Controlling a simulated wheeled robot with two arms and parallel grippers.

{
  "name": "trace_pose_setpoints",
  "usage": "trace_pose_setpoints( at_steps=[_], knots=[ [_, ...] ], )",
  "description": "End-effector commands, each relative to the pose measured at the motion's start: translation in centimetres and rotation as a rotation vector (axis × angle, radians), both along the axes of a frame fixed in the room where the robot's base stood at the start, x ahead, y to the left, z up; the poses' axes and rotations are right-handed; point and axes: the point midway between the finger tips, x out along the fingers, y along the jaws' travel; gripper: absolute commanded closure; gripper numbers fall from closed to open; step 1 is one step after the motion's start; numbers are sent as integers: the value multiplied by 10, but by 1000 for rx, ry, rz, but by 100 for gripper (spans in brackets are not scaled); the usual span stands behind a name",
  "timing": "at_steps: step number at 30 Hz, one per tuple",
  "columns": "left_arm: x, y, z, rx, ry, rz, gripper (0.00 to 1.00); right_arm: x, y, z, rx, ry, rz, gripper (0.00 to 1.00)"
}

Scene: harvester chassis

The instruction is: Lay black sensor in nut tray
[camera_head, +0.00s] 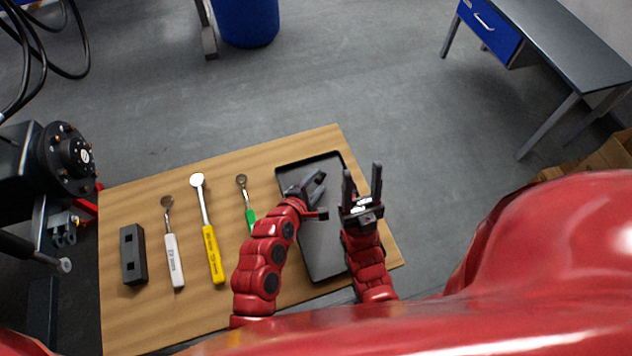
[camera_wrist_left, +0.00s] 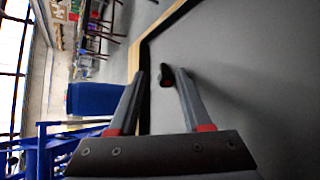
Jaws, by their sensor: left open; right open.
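The nut tray, a dark grey shallow tray with a black rim (camera_head: 318,256), lies on the right part of the wooden board. My left gripper (camera_head: 314,184) is open over its far part. My right gripper (camera_head: 362,174) is open, beside it over the tray's right side. In the left wrist view a small black piece (camera_wrist_left: 166,76) shows by the right fingertip, with the grey tray surface behind. I cannot tell whether it is the black sensor. It does not show clearly in the head view, where the grippers cover part of the tray.
On the board (camera_head: 115,315) lie a black block with two recesses (camera_head: 133,254), a white-handled tool (camera_head: 174,262), a yellow-handled tool (camera_head: 212,252) and a green-handled tool (camera_head: 249,215). Dark machinery (camera_head: 70,158) stands at left. Open floor lies beyond the board.

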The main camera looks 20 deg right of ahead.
Motion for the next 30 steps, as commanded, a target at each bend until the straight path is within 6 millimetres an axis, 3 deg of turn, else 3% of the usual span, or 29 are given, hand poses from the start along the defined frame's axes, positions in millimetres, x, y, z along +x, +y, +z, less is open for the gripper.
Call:
trace_pose_setpoints(
  at_steps=[10, 28, 30],
  knots=[
    [-15, 11, 2, 7, 12, -3, 39, 0, 0, 3, 0, 0, 0, 50],
    [-98, 92, 66, -1, 1, 4, 39, 0, 0, 9, 0, 0, 0, 50],
    [-104, 98, 76, 1, 6, 5, 39, 0, 0, 26, 0, 0, 0, 50]
  ],
)
